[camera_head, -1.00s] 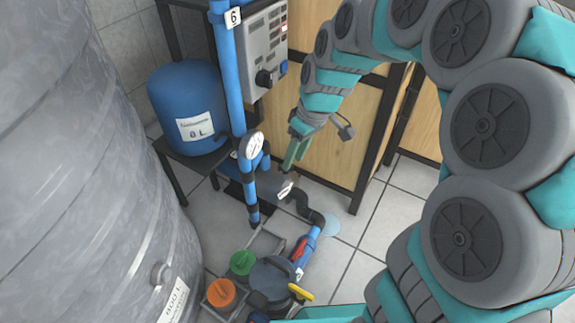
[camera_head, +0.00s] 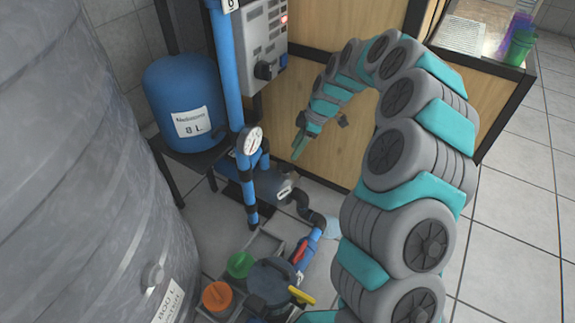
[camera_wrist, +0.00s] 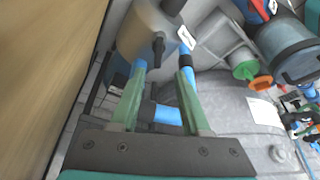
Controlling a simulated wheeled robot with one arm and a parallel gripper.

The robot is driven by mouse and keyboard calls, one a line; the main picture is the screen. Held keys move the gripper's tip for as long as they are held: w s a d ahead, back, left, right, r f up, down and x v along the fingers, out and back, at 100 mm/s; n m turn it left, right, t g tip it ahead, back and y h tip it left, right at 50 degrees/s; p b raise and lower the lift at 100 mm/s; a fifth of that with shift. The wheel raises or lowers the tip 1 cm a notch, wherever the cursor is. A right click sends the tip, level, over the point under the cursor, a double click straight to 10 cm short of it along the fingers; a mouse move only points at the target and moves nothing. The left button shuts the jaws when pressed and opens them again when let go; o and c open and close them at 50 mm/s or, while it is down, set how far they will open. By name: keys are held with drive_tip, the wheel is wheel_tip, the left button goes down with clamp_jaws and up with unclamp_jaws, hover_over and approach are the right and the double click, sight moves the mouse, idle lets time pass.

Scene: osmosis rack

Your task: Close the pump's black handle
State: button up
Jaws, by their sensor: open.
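The pump looks to be the grey cylinder (camera_head: 268,184) low behind the blue pipes in the head view; its grey body (camera_wrist: 150,30) also fills the top of the wrist view. A small black part (camera_wrist: 158,48) sticks out of it between my fingers in that picture; I cannot tell whether it is the handle. My gripper (camera_head: 299,150) has green fingers and hangs above and to the right of the pump, in front of the wooden panel. In the wrist view the fingers (camera_wrist: 160,72) are apart with nothing held.
A control box (camera_head: 263,45) with a black knob (camera_head: 264,71) hangs behind. A blue tank (camera_head: 185,105) and a large grey tank (camera_head: 90,170) stand left. Orange (camera_head: 217,296) and green (camera_head: 240,265) caps, plus a red valve handle (camera_head: 298,251), sit low in front. Open floor lies right.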

sight(286, 164)
drive_tip(key=x, duration=0.8)
drive_tip(key=shift+w+d+b, duration=0.15)
drive_tip(key=shift+b, duration=0.15)
drive_tip(key=shift+c, duration=0.2)
clamp_jaws()
